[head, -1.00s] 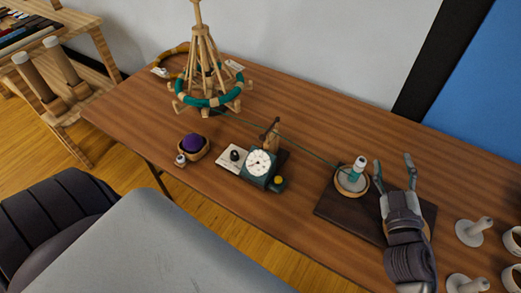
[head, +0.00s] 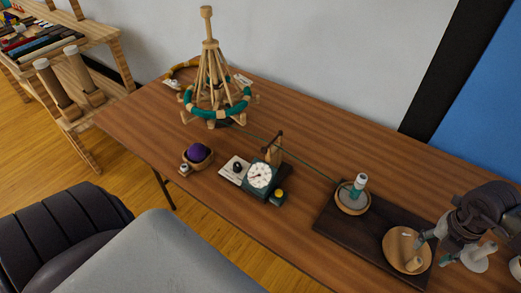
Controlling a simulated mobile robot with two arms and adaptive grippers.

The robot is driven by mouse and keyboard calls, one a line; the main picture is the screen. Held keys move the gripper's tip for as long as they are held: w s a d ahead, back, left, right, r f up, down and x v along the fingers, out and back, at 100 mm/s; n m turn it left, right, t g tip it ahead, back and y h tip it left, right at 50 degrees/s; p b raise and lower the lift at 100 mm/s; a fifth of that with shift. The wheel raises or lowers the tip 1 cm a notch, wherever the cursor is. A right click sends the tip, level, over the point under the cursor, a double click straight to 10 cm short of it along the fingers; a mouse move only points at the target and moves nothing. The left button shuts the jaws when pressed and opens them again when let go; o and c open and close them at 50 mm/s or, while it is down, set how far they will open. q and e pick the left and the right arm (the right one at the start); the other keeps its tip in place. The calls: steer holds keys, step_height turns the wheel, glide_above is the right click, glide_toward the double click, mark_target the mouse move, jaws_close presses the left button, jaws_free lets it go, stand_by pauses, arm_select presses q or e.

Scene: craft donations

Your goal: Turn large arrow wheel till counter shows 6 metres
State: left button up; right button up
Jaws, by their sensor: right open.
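The large wheel, a round wooden disc (head: 398,243) with a short upright peg, lies on the right part of a dark board (head: 327,229). Any arrow on it is too small to make out. A smaller disc carrying a white-topped bobbin (head: 357,189) with teal yarn sits at the board's left. The counter (head: 260,175) is a teal box with a white round dial; its reading is too small to tell. My right gripper (head: 432,251) is open and empty at the wheel's right edge, its fingers pointing left towards the peg; I cannot tell whether it touches. My left gripper is not in view.
A green yarn runs from the wooden swift (head: 208,75) past the counter to the bobbin. A small bowl with a purple ball (head: 198,153) stands left of the counter. The table's back right is clear.

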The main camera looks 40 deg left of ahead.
mark_target(419, 261)
steer(key=shift+a+f+b, duration=0.1)
steer(key=shift+f+b, duration=2.75)
steer(key=shift+f, duration=1.6)
